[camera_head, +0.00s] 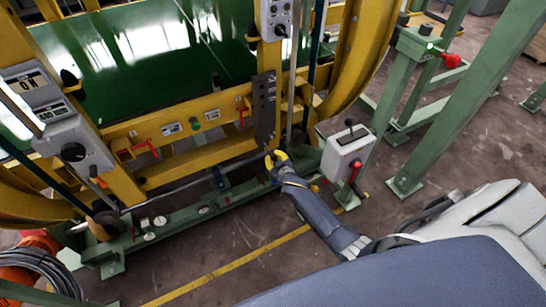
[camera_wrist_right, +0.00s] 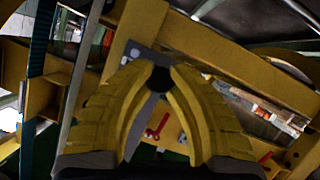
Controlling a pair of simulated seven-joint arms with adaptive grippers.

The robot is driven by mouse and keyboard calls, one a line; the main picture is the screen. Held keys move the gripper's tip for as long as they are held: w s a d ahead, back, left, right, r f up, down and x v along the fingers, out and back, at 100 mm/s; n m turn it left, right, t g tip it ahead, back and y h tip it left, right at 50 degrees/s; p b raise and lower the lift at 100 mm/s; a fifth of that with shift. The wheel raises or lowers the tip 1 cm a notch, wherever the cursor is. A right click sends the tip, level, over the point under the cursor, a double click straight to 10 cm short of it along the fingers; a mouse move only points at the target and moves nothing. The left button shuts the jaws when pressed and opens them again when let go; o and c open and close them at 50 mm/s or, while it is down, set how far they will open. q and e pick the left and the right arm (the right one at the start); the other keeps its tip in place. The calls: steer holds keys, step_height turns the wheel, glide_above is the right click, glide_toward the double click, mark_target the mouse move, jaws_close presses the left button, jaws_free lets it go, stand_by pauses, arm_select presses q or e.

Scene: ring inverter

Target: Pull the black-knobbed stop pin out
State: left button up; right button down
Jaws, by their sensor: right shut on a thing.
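My right gripper (camera_head: 277,160) has yellow fingers and is at the lower end of a dark upright plate with holes (camera_head: 265,105) on the yellow machine frame. In the right wrist view its fingertips (camera_wrist_right: 160,80) close on the black knob (camera_wrist_right: 160,78) of the stop pin. The fingers hide most of the knob, and the pin's shaft does not show. A grey plate (camera_wrist_right: 140,52) is just behind the fingertips. I cannot tell how far the pin sits in its hole. My left gripper is not in view.
A grey control box with a lever (camera_head: 347,150) stands close to the right of my gripper. A green base rail (camera_head: 195,212) runs below it. Green posts (camera_head: 440,120) rise at the right. Open floor (camera_head: 300,262) lies in front, with a yellow line.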

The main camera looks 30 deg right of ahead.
steer(key=shift+s, duration=2.5)
